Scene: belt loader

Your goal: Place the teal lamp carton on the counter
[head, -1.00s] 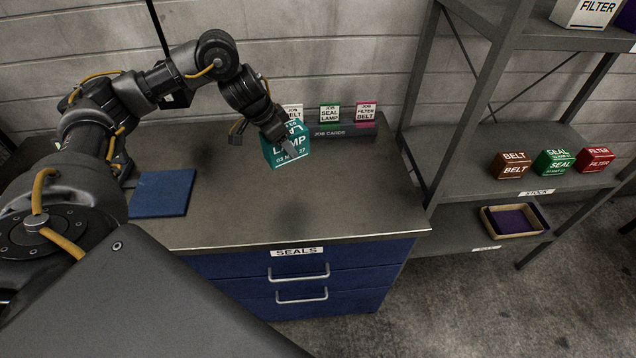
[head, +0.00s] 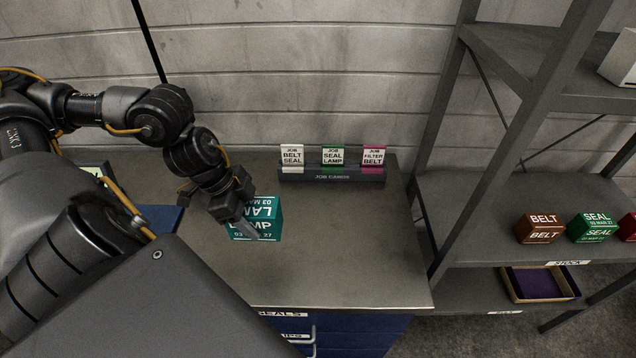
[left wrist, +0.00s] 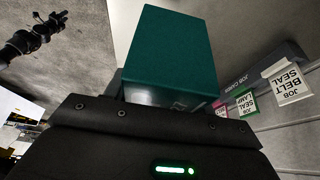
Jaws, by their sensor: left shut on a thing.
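The teal lamp carton (head: 264,212) is a small box with white lettering. My left gripper (head: 248,226) is shut on it, with a finger across its front face. In the head view the carton is over the left-middle part of the grey counter (head: 340,255); I cannot tell whether its base touches the top. In the left wrist view the carton (left wrist: 172,50) fills the upper middle, just beyond the gripper body. The right gripper is not clearly seen in the head view.
A rack of job cards (head: 332,175) stands at the counter's back. A blue mat (head: 160,218) lies at the left, partly behind my arm. Shelves at right hold a brown belt carton (head: 540,228), a green seal carton (head: 592,227) and a tray (head: 541,284). The counter's right half is clear.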

